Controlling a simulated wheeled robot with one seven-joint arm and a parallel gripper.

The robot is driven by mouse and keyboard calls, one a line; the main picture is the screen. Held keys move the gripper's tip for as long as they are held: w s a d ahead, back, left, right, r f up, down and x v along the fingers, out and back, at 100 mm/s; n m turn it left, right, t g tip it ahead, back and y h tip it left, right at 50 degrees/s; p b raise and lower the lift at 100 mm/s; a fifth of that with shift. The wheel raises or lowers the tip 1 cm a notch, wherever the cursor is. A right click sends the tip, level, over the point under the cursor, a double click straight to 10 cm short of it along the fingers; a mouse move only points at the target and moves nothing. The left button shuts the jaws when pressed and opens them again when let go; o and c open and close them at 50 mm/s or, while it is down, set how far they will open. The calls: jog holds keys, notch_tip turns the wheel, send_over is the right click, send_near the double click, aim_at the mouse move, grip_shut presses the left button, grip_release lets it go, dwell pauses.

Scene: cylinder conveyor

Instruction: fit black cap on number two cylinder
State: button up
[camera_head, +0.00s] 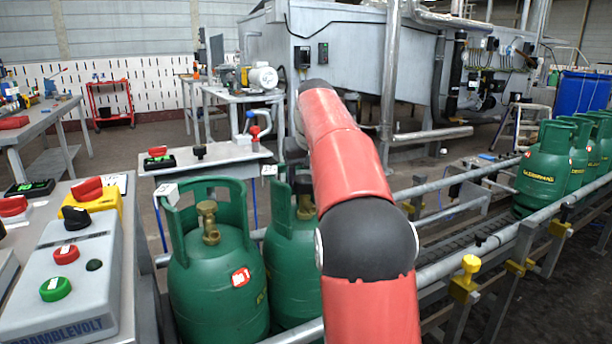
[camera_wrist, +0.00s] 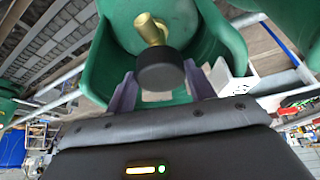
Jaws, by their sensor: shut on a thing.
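In the wrist view, my gripper (camera_wrist: 161,92) is shut on a round black cap (camera_wrist: 160,72), held between its two purple-grey fingers. The brass valve (camera_wrist: 149,28) of a green cylinder shows just beyond the cap, inside the cylinder's collar (camera_wrist: 98,72). The cap overlaps the valve in the picture; whether they touch I cannot tell. In the head view, a green cylinder (camera_head: 215,285) with a bare brass valve stands at the left. A second green cylinder (camera_head: 290,262) beside it is partly hidden by my red arm, which also hides my gripper. Its brass valve partly shows.
A grey control box (camera_head: 70,270) with red, black and green knobs stands at the left. Conveyor rails (camera_head: 455,262) run rightward to several more green cylinders (camera_head: 545,170). A small white table (camera_head: 220,162) stands behind the near cylinders.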

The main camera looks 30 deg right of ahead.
jog(key=shift+f+b, duration=0.3)
jog(key=shift+f, duration=0.15)
jog(key=o, duration=1)
jog(key=shift+o, duration=0.2)
jog(key=p+v, duration=0.2)
jog(key=v, duration=0.5)
jog(key=shift+r, duration=0.35)
jog(key=shift+s, duration=0.2)
